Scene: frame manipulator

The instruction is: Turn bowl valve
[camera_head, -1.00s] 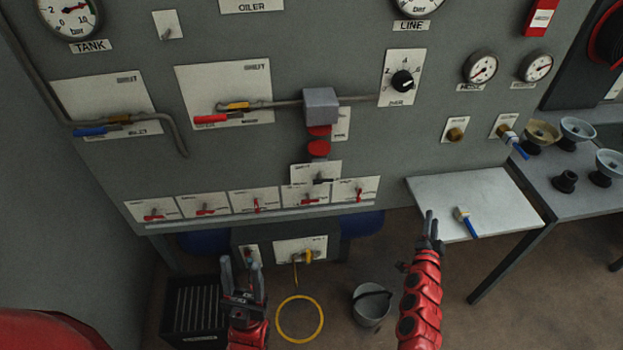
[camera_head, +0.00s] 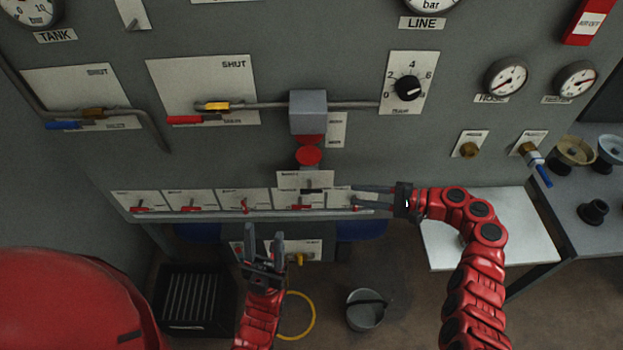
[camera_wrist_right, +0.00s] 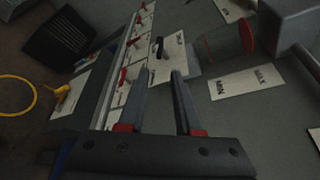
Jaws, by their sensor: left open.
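A small valve with a black lever (camera_head: 312,190) sits on a white plate below the red-ended bowl (camera_head: 308,156) under the grey block. Its label is too small to read. In the right wrist view the black lever (camera_wrist_right: 161,48) stands just beyond the fingertips, and the see-through bowl (camera_wrist_right: 225,42) is to its right. My right gripper (camera_head: 354,196) is open and empty, pointing left, a little right of the lever and apart from it. Its open fingers also show in the wrist view (camera_wrist_right: 159,75). My left gripper (camera_head: 264,233) is open and empty, below the panel's lower row.
A row of red-levered valves (camera_head: 190,205) lies along the panel's lower edge above a metal rail (camera_head: 250,217). A grey box (camera_head: 308,108) and pipe stick out above. A white side table (camera_head: 500,245) stands at right. A bucket (camera_head: 366,311) and yellow hose (camera_head: 301,318) are on the floor.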

